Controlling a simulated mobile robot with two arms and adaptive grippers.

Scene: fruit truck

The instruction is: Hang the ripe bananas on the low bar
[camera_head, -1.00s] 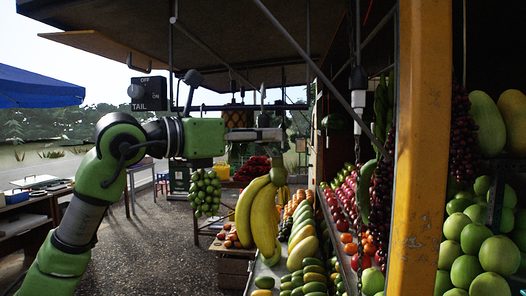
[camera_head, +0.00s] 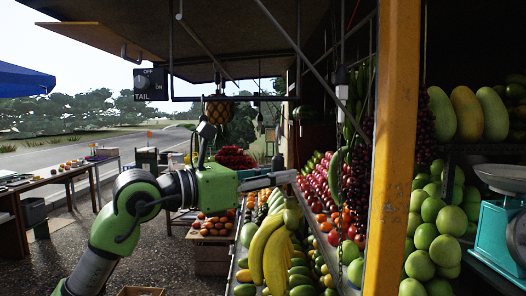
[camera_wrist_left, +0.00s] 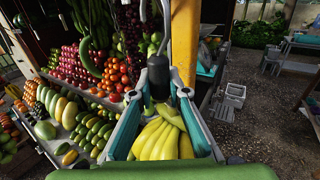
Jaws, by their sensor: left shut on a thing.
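A bunch of yellow bananas (camera_head: 268,248) hangs from my left gripper (camera_head: 288,180), in front of the fruit display. The gripper is shut on the top of the bunch. In the left wrist view the bananas (camera_wrist_left: 153,140) lie between the teal-edged fingers (camera_wrist_left: 160,85), and the grip point is partly hidden. A dark horizontal bar (camera_head: 235,98) hangs under the canopy, above my gripper in the picture and apart from the bananas. My right gripper is not in view.
A yellow post (camera_head: 400,150) stands to the right of my gripper. The sloped fruit display (camera_head: 342,262) is close below and behind the bananas. A teal scale (camera_head: 497,240) stands at far right. A wooden table (camera_head: 62,176) is at left; pavement between is mostly clear.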

